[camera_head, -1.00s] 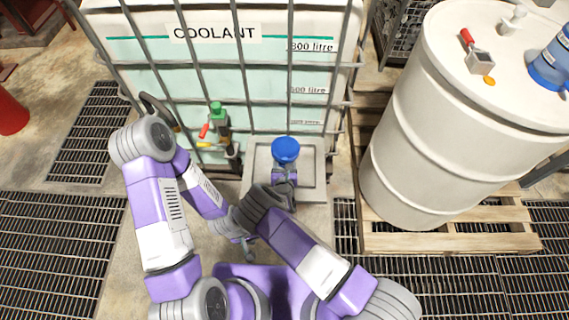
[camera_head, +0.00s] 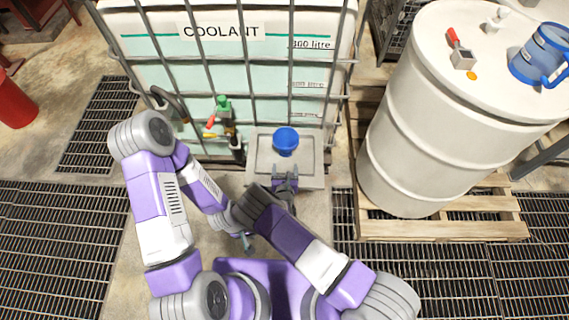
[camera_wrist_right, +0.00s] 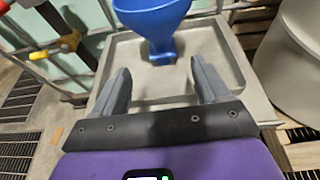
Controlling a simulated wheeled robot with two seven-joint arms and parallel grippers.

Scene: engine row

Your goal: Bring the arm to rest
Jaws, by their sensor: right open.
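My right gripper (camera_head: 286,184) is in front of the grey tray (camera_head: 312,172) at the foot of the coolant tank. In the right wrist view its fingers (camera_wrist_right: 164,84) are apart with nothing between them. A blue funnel-like vessel (camera_head: 286,139) stands in the tray beyond the fingertips, apart from them; it also shows in the right wrist view (camera_wrist_right: 155,22). My left arm (camera_head: 158,205) is folded at the left. Its gripper (camera_head: 246,243) hangs low near my base, small and partly hidden behind the arms, so its jaws cannot be made out.
The caged coolant tank (camera_head: 250,80) has a green-capped valve (camera_head: 224,108) with red and yellow handles. A white drum (camera_head: 420,120) stands on a pallet (camera_head: 440,228), with a blue jug (camera_head: 540,55) on top. Floor grating (camera_head: 60,240) lies at the left.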

